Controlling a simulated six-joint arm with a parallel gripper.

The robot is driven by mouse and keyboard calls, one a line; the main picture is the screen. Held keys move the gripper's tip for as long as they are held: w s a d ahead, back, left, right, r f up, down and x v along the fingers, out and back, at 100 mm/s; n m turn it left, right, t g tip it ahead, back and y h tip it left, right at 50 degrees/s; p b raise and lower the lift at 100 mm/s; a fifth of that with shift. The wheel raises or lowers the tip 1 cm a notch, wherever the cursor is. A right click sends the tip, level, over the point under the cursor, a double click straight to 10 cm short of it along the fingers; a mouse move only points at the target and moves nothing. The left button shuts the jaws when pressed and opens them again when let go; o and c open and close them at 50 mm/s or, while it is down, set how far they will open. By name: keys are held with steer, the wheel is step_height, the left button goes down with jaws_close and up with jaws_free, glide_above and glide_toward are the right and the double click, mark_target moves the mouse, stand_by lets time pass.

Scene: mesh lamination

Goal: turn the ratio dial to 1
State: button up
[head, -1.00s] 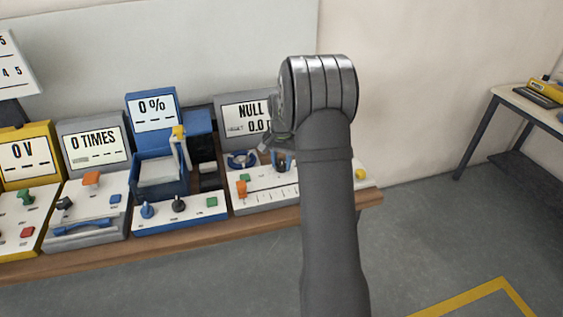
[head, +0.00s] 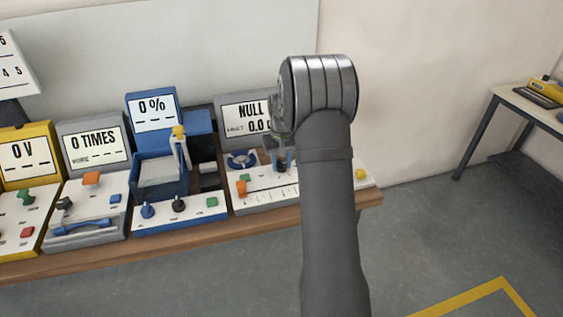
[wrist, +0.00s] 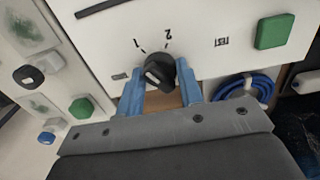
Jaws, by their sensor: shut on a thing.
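The ratio dial is a black knob (wrist: 158,72) on a white panel, with the printed marks 1 and 2 beside it in the wrist view. My gripper (wrist: 162,84) has its two blue fingers on either side of the knob and is shut on it. The knob carries a pale mark, but I cannot tell exactly where it points. In the head view my gripper (head: 281,160) is down at the panel of the grey instrument (head: 265,197), whose screen (head: 246,116) reads NULL. My arm hides the right part of that screen and panel.
An orange slider knob (head: 242,188) and a coiled blue cable (head: 241,160) are on the same instrument. The wrist view shows a green button (wrist: 274,31) near the dial. A blue instrument (head: 180,215) stands to the left. A yellow knob (head: 361,174) is at the right end.

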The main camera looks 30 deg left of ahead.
mark_target(281, 161)
stand_by(0.4)
steer(key=o, duration=1)
step_height(281, 161, up, 18)
steer(key=shift+f, duration=0.25)
step_height(281, 161, down, 18)
steer(key=shift+r, duration=0.2)
stand_by(0.4)
